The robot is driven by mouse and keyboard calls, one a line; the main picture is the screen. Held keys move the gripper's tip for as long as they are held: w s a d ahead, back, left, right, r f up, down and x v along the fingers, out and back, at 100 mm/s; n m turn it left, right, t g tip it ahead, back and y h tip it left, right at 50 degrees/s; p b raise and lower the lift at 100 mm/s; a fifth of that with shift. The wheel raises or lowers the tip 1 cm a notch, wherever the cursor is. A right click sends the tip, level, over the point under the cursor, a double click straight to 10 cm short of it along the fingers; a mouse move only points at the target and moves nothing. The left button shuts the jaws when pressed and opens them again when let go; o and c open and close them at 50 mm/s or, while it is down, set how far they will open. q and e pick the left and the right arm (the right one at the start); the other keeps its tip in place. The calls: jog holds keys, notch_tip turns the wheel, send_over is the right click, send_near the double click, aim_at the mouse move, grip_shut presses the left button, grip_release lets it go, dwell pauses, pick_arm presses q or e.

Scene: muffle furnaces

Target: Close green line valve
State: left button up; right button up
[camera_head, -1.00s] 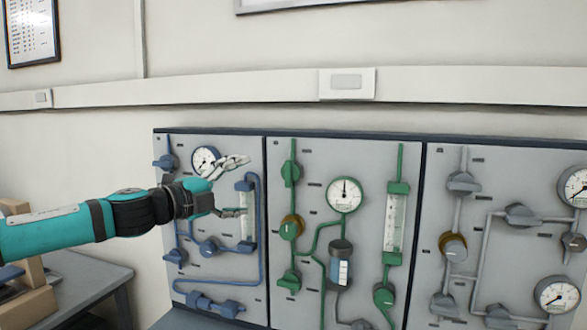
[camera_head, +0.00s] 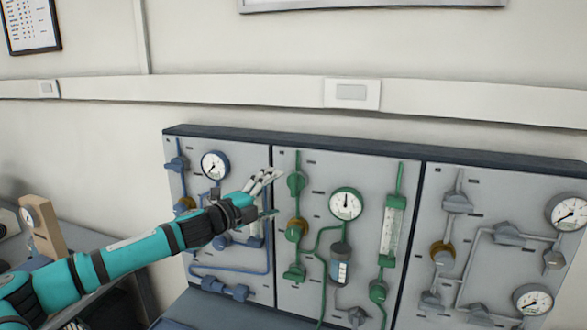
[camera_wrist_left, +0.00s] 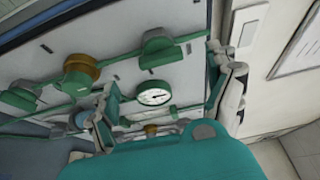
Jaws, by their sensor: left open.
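The green line runs on the middle panel in the head view. Its left pipe carries an upper green valve (camera_head: 296,183), a green knob with a brass ring (camera_head: 296,230) and a lower green valve (camera_head: 294,272). My left gripper (camera_head: 268,197) is open and empty, just left of the upper valve, with no visible contact. In the left wrist view, the fingers of my left gripper (camera_wrist_left: 164,70) are spread apart. The upper green valve (camera_wrist_left: 160,47) lies ahead between them, and the brass-ringed knob (camera_wrist_left: 80,75) is farther left. My right gripper is not in view.
A round gauge (camera_head: 346,204), a dark cylinder (camera_head: 341,262) and a green flow tube (camera_head: 392,230) share the middle panel. The blue-line panel (camera_head: 182,195) is partly behind my left arm. The grey-line panel (camera_head: 490,200) is to the right.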

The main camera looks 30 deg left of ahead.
aim_at(291, 187)
pick_arm(q)
jog(key=w+p, duration=0.1)
jog(key=w, duration=0.1)
jog(key=w+d+p, duration=0.1)
jog(key=w+p, duration=0.3)
jog(key=w, duration=0.1)
jog(key=shift+d+r, duration=0.1)
jog(key=shift+d, duration=0.05)
jog(key=shift+w+d, duration=0.1)
jog(key=shift+w, duration=0.25)
jog(key=shift+c, duration=0.2)
jog(key=shift+f, duration=0.2)
jog(key=c, duration=1.1)
